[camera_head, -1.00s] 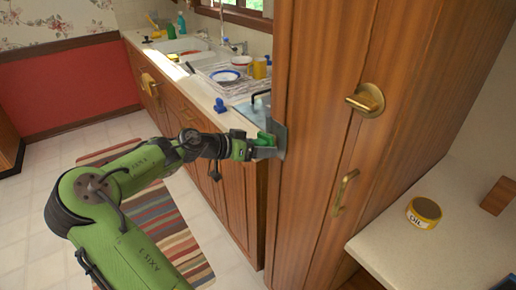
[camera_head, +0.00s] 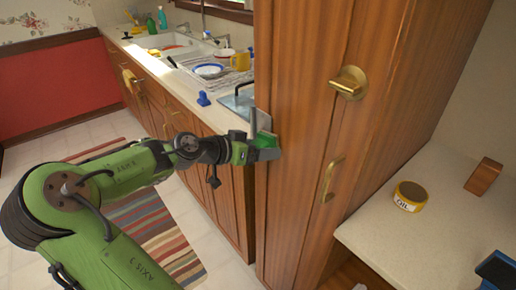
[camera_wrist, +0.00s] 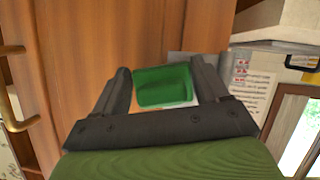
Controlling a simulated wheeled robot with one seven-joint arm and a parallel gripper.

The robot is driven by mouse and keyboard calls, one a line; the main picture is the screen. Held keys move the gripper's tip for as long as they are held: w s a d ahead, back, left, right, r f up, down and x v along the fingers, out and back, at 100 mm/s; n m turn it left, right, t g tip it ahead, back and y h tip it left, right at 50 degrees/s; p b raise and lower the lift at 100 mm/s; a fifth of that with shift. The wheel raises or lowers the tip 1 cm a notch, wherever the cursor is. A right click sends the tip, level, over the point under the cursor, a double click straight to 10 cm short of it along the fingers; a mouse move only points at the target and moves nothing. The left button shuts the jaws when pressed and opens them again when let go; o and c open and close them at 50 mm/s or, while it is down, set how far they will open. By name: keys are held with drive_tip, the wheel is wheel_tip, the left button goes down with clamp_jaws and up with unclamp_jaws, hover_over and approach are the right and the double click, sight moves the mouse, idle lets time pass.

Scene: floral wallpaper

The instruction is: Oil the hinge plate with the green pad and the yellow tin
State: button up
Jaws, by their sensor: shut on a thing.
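My gripper (camera_head: 268,148) is shut on the green pad (camera_head: 264,139), beside the left edge of the tall wooden cabinet. The pad also shows between the fingers in the wrist view (camera_wrist: 163,87). A grey metal plate (camera_head: 262,120), which looks like the hinge plate, stands at that cabinet edge just behind the pad. It is partly hidden by the gripper and pad; I cannot tell whether the pad touches it. The yellow tin (camera_head: 408,203), labelled OIL, with a dark brown top, stands upright on the pale counter at the right, apart from my gripper.
The tall cabinet (camera_head: 305,130) with brass handles stands between my gripper and the right counter (camera_head: 400,245). A wooden block (camera_head: 483,176) and a blue object (camera_head: 497,270) lie right of the tin. The sink counter behind holds a blue stamp-like object (camera_head: 203,99) and dishes.

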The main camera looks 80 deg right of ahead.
sight(266, 139)
drive_tip(key=shift+r+p, duration=0.4)
drive_tip(key=shift+r, duration=0.4)
drive_tip(key=w+d+p, duration=0.1)
drive_tip(key=w+d+r, duration=0.1)
drive_tip(key=w+d, duration=0.1)
drive_tip(key=w+d+p, duration=0.1)
drive_tip(key=w, duration=0.1)
drive_tip(key=shift+w+d+r+p, duration=0.15)
drive_tip(key=shift+d+r+p, duration=0.2)
drive_tip(key=shift+s+a+f+b, duration=0.1)
drive_tip(key=shift+s+a+b, duration=0.55)
drive_tip(key=shift+s+a, duration=0.65)
drive_tip(key=shift+s+a+b, duration=0.65)
drive_tip(key=shift+s+a, duration=0.4)
drive_tip(key=shift+s, duration=0.35)
drive_tip(key=w+a+p, duration=0.1)
drive_tip(key=w+a, duration=0.3)
drive_tip(key=shift+a, duration=0.25)
